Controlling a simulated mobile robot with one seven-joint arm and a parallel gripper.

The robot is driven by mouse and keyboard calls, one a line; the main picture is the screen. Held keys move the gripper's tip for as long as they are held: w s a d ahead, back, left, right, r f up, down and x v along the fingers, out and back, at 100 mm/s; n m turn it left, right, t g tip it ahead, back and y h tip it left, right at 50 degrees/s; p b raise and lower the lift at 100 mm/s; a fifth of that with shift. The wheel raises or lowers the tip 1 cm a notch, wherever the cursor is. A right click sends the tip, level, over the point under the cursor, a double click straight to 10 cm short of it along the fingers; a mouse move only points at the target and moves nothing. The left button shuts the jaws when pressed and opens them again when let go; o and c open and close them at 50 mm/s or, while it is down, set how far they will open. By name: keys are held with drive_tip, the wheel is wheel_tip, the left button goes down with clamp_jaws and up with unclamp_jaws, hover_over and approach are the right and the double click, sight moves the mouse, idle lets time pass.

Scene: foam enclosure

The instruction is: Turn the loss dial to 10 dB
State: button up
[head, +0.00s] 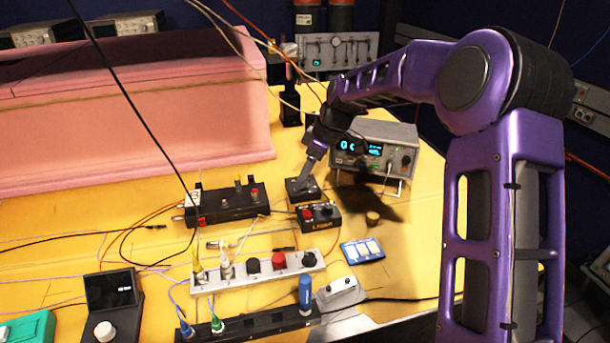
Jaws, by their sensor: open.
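No dial shows a readable loss or dB label at this size, so I cannot tell for sure which is the loss dial. A black unit (118,290) at the lower left has a dark screen with tiny digits and a white round knob (104,331). A grey bench instrument (372,155) at the back right has a lit blue display and dark knobs. My gripper (309,166) is open and points down just above a small black box (303,189), left of the grey instrument. The fingertips are small, and I cannot tell whether they touch the box. The box's top is partly hidden.
A silver strip (258,281) with black and red caps lies in front, with a dark connector strip (250,326) nearer. Loose cables cross the yellow table; pink foam walls (130,120) stand at the left.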

drive_tip(key=shift+f, duration=0.1)
clamp_jaws()
idle(0.3)
drive_tip(key=shift+a+m, duration=0.1)
drive_tip(key=shift+m, duration=0.2)
drive_tip(key=m+t+b, duration=0.1)
drive_tip(key=m, duration=0.1)
drive_tip(key=shift+s+m, duration=0.1)
drive_tip(key=shift+m, duration=0.2)
drive_tip(key=m+h, duration=0.1)
drive_tip(key=m, duration=0.1)
drive_tip(key=m+t, duration=0.1)
drive_tip(key=m, duration=0.1)
drive_tip(key=shift+a+t+h, duration=0.2)
drive_tip(key=shift+t+h, duration=0.1)
drive_tip(key=shift+h, duration=0.1)
drive_tip(key=m, duration=0.2)
drive_tip(key=m+h, duration=0.1)
drive_tip(key=m, duration=0.2)
drive_tip(key=shift+s+a+t+h+b, duration=0.1)
drive_tip(key=shift+t+h+b, duration=0.2)
drive_tip(key=shift+m+h, duration=0.7)
drive_tip(key=shift+m, duration=1.1)
